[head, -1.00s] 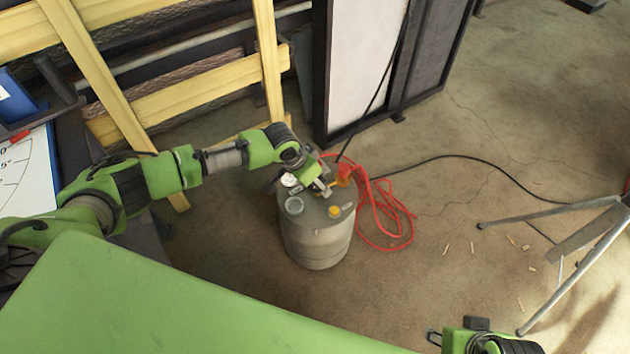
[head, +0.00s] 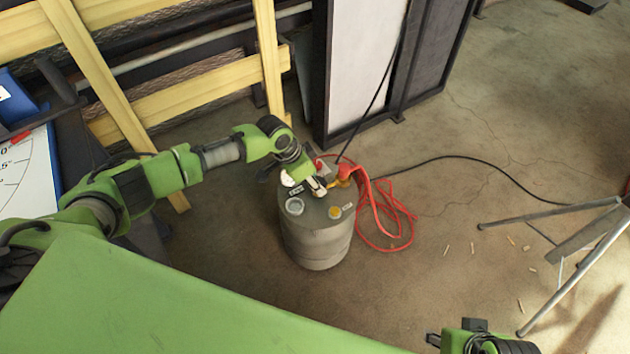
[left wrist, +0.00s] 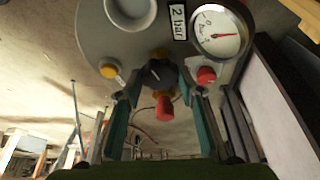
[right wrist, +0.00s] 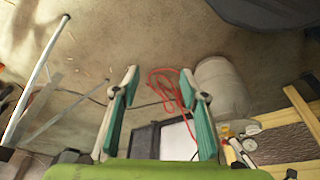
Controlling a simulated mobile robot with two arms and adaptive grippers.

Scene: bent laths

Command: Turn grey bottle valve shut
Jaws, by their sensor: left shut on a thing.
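The grey bottle (head: 318,243) stands upright on the floor, and its top fills the upper part of the left wrist view (left wrist: 85,45). Its black valve knob (left wrist: 157,73) sits between a yellow knob (left wrist: 111,70) and a red knob (left wrist: 206,75). My left gripper (head: 318,188) reaches down to the bottle's top. In the left wrist view its fingers (left wrist: 160,84) are closed in on both sides of the black knob. A red part (left wrist: 164,107) shows between the fingers. My right gripper (right wrist: 158,74) is open and empty, well away from the bottle.
A round gauge (left wrist: 218,36) and a "2 bar" label (left wrist: 178,22) are on the bottle's top. A red hose (head: 405,235) lies coiled beside it. A black cable (head: 470,163) crosses the floor. A dark-framed panel (head: 360,60) and wooden rails (head: 200,90) stand behind. Metal legs (head: 570,260) are at right.

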